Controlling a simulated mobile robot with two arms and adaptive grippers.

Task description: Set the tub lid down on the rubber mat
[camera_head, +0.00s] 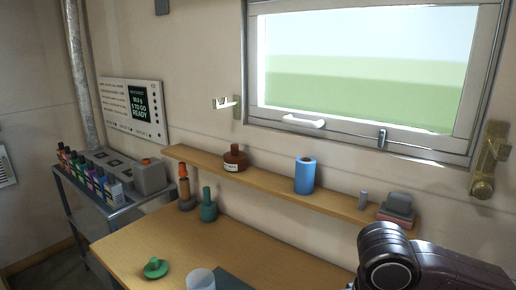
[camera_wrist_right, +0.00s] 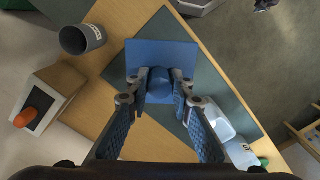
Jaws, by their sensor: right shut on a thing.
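The blue square tub lid (camera_wrist_right: 160,55) has a round knob in its middle. In the right wrist view my right gripper (camera_wrist_right: 160,84) is shut on this knob, one finger on each side. The dark grey-green rubber mat (camera_wrist_right: 158,22) lies on the wooden table below the lid, partly hidden by it. I cannot tell how high the lid is above the mat. A corner of the mat (camera_head: 232,281) shows at the bottom of the head view. A pale translucent tub (camera_wrist_right: 219,121) is at the right of the mat. My left gripper is out of view.
A grey labelled cup (camera_wrist_right: 82,40) and a pale box with an orange knob (camera_wrist_right: 38,105) are left of the mat. A green knobbed piece (camera_head: 155,268) and a whitish cylinder (camera_head: 201,279) stand on the table. A wall shelf (camera_head: 270,185) holds a blue roll (camera_head: 305,176).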

